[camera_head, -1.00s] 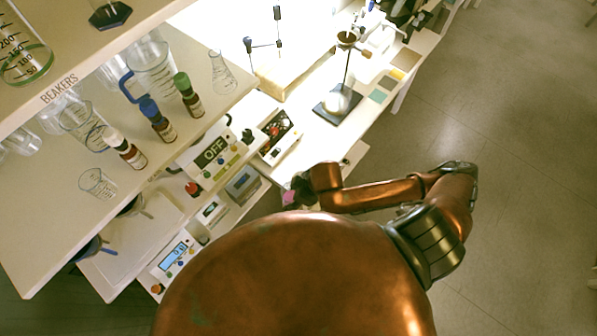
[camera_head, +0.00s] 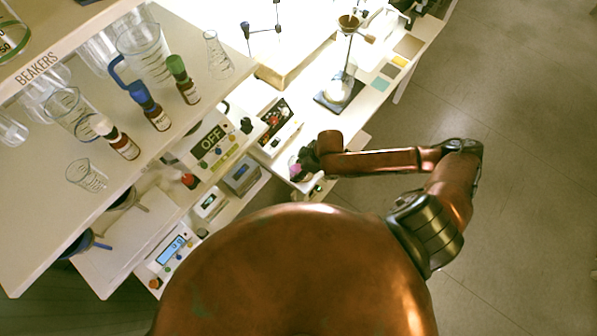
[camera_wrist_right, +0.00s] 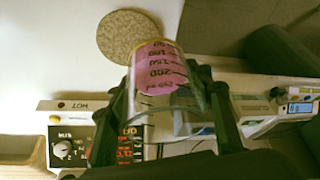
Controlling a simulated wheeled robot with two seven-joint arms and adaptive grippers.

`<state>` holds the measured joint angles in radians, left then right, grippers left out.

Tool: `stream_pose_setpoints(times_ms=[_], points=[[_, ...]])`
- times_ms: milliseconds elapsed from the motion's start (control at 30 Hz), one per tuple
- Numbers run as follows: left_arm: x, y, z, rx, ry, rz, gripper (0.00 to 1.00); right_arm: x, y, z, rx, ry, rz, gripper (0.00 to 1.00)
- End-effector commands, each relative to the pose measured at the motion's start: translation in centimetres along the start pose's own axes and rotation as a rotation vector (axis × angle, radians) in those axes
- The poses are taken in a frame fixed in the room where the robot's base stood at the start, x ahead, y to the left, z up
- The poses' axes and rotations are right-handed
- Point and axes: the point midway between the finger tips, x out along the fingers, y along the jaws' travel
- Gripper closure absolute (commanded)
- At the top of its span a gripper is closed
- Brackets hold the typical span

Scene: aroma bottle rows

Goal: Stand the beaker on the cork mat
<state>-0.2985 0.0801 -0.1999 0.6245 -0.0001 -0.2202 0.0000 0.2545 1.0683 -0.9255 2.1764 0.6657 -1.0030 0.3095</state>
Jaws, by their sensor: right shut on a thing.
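My right gripper (camera_wrist_right: 168,118) is shut on a clear beaker (camera_wrist_right: 165,75) with a pink, marked patch and an amber rim, shown in the right wrist view. The round speckled cork mat (camera_wrist_right: 120,32) lies on a white surface just past the beaker's rim, which overlaps the mat's lower edge in the picture. I cannot tell the beaker's height over the surface. In the head view, my right gripper (camera_head: 306,160) is small, with a pink bit of the beaker (camera_head: 294,170) showing at the bench edge. I cannot make out the cork mat there. My left gripper is not in view.
A hot plate (camera_wrist_right: 95,140) stands below the mat in the wrist view. In the head view, a stand with a flask (camera_head: 338,90) is farther up the bench. Bottles (camera_head: 150,108) and glassware stand on the left shelf. Open floor (camera_head: 520,150) lies right.

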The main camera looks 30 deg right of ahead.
Motion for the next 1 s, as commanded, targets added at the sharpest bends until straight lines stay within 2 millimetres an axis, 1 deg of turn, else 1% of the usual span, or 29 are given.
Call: stream_pose_setpoints(times_ms=[167,300,400,733,767,1000], points=[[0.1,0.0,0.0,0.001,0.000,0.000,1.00,0.9,0.8,0.2,0.000,0.001,0.001,0.83],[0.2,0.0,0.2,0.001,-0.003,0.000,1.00,2.7,0.8,0.9,0.000,0.001,0.000,0.83],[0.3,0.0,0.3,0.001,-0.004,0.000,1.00,3.7,0.8,1.3,0.000,0.001,0.000,0.83],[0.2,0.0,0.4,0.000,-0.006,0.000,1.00,3.9,0.7,1.4,-0.001,0.001,0.000,0.83],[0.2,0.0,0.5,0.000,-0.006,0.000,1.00,3.9,0.7,1.5,-0.001,0.001,0.000,0.51],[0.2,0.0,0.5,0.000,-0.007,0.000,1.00,3.9,0.7,1.5,0.000,0.000,0.000,0.35]])
